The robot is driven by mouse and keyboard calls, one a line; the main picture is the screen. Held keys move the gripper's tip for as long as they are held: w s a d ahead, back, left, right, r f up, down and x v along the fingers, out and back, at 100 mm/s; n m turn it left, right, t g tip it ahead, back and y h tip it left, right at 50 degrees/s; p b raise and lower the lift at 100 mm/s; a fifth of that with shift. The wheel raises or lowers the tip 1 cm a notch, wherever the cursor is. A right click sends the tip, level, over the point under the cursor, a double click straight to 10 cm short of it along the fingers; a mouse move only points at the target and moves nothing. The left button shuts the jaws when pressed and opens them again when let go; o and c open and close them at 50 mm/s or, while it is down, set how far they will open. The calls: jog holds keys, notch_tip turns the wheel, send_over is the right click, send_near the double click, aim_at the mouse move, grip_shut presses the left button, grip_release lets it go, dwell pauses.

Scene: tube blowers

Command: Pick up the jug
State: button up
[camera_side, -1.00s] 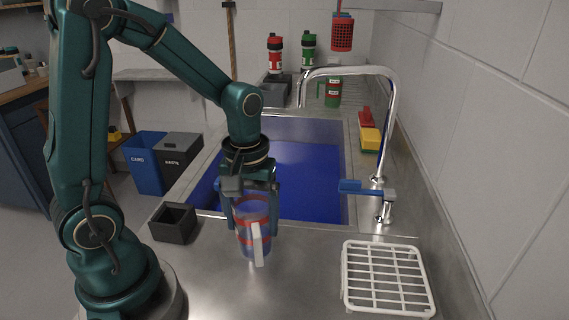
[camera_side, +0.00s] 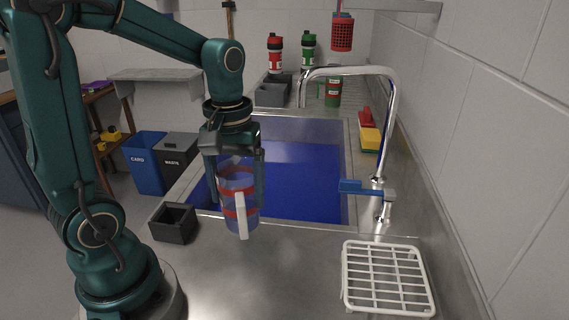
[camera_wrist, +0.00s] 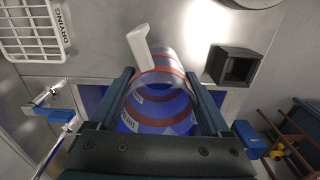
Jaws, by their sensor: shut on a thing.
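The jug (camera_side: 239,207) is clear with red bands and a white handle. My gripper (camera_side: 238,190) is shut on its sides and holds it upright, apparently above the counter at the front edge of the sink. In the wrist view the jug (camera_wrist: 160,103) sits between the two fingers of my gripper (camera_wrist: 165,98), with its open mouth towards the camera. Its white handle (camera_wrist: 139,46) points away from the fingers, towards the counter side.
A black square box (camera_side: 173,222) stands left on the counter, and a white drying rack (camera_side: 388,278) lies at the right. The tap (camera_side: 392,110) with its blue lever (camera_side: 362,187) rises right of the blue sink (camera_side: 300,180). Sponges (camera_side: 369,138) lie behind the tap.

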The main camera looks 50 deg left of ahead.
jog(key=s+a+r, duration=0.4)
jog(key=a+r, duration=0.1)
jog(key=a, duration=0.3)
jog(key=w+d+r+m, duration=0.1)
jog(key=w+d+m, duration=0.7)
jog(key=d, duration=0.1)
jog(key=shift+d+r+m, duration=0.15)
jog(key=shift+d+m, duration=0.15)
dwell(0.4)
